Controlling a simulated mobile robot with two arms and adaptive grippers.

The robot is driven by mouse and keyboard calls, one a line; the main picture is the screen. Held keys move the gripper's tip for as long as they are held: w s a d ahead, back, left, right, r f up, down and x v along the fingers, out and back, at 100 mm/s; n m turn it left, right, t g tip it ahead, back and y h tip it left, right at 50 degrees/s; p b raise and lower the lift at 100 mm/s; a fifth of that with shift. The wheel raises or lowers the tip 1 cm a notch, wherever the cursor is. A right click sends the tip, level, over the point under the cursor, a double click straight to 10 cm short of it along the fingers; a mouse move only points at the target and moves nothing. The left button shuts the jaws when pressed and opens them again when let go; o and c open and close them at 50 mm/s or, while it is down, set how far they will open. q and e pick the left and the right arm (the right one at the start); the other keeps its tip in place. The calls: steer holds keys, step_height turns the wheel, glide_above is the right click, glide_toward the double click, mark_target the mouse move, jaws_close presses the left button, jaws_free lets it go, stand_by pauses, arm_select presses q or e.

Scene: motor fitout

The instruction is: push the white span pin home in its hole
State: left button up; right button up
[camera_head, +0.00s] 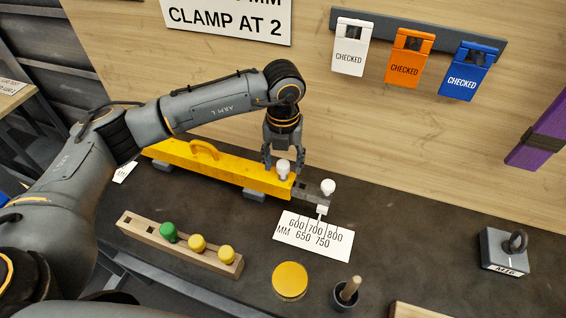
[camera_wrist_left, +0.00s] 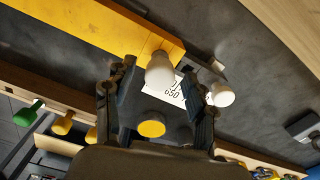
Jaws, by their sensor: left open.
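One white-knobbed pin (camera_head: 283,173) stands upright on the right end of the yellow beam (camera_head: 225,172). A second white knob (camera_head: 328,187) stands on the dark grey bar (camera_head: 308,190) that extends from that end. I cannot tell which one is the span pin; the holes and pin depths are hidden. My left gripper (camera_head: 281,163) points down, open, with its fingers on either side of the first knob. In the left wrist view this knob (camera_wrist_left: 158,68) shows between the fingers, the other knob (camera_wrist_left: 220,95) beside the right finger. My right gripper is out of view.
A white scale card (camera_head: 314,238) lies in front of the bar. A wooden rack (camera_head: 185,250) with green and yellow knobs stands front left. A yellow disc (camera_head: 290,280), a dark cup (camera_head: 346,296) and a grey weight (camera_head: 503,248) stand on the dark bench.

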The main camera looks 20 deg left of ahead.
arm_select(q)
step_height(320, 180, up, 11)
stand_by(0.3)
steer(key=shift+r, duration=0.1)
